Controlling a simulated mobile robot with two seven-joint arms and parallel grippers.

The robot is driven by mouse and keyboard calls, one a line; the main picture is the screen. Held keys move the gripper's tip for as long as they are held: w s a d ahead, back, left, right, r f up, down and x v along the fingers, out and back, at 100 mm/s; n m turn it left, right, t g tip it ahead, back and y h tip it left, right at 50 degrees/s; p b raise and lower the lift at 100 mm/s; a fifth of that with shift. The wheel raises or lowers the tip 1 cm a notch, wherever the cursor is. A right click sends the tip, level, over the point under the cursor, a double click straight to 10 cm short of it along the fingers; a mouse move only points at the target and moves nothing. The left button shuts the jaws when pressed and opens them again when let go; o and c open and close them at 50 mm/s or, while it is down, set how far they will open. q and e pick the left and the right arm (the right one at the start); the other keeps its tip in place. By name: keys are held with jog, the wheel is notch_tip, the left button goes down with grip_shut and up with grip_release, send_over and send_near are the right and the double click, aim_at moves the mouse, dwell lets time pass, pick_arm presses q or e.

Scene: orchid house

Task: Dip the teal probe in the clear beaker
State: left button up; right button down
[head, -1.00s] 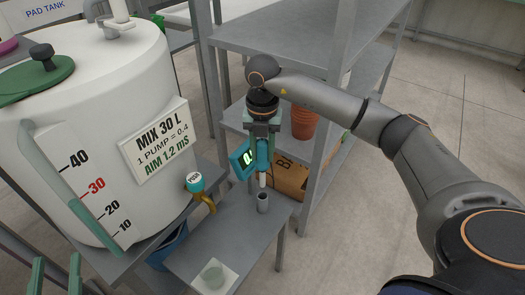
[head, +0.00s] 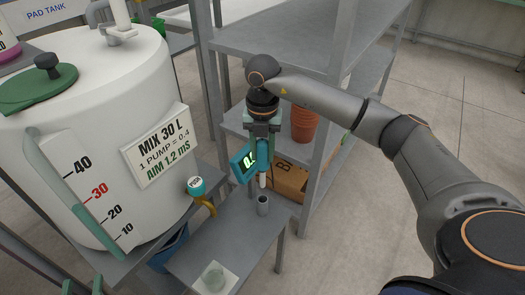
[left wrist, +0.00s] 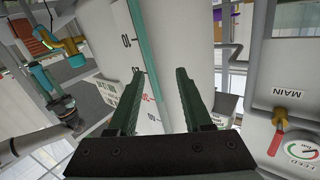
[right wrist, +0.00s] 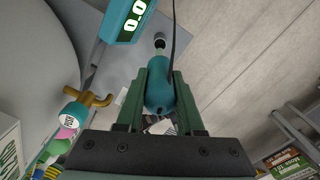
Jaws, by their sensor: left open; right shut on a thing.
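The teal probe (head: 264,156) is upright in my right gripper (head: 262,140), which is shut on its body. Its pale lower end points down just above a grey cup-like holder (head: 262,206). The right wrist view shows the probe (right wrist: 160,88) between the fingers, with a dark cable. A teal meter (head: 241,163) hangs beside it; its display reads 0.0 in the right wrist view (right wrist: 127,20). The clear beaker (head: 213,276) stands on a white pad at the front of the small grey bench. My left gripper (left wrist: 160,75) is open and empty, facing the tank.
The white tank (head: 90,130) with a scale and sign fills the left. A teal-topped brass tap (head: 200,192) juts towards the bench (head: 225,243). Metal shelving (head: 275,40) with orange pots (head: 304,122) and a cardboard box (head: 286,180) stands close behind my right gripper.

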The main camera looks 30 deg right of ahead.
aim_at(263, 140)
jog(key=shift+r+p, duration=0.55)
jog(key=shift+r, duration=0.15)
jog(key=shift+r+p, duration=0.5)
jog(key=shift+r, duration=0.4)
jog(key=shift+r+p, duration=0.5)
jog(key=shift+p, duration=0.15)
jog(key=shift+r+p, duration=0.8)
jog(key=shift+r, duration=0.15)
pick_arm(q)
jog(key=s+f+n+g, duration=0.1)
jog(key=s+f+g, duration=0.3)
jog(key=f, duration=0.3)
jog(key=s+f+n+g+y, duration=0.1)
jog(key=s+f+g, duration=0.2)
jog(key=f, duration=0.4)
jog(key=shift+s+d+f+g+y, duration=0.3)
jog(key=shift+s+d+g, duration=0.1)
jog(key=shift+s, duration=0.25)
jog(key=shift+w+r, duration=0.1)
jog(key=shift+w, duration=0.2)
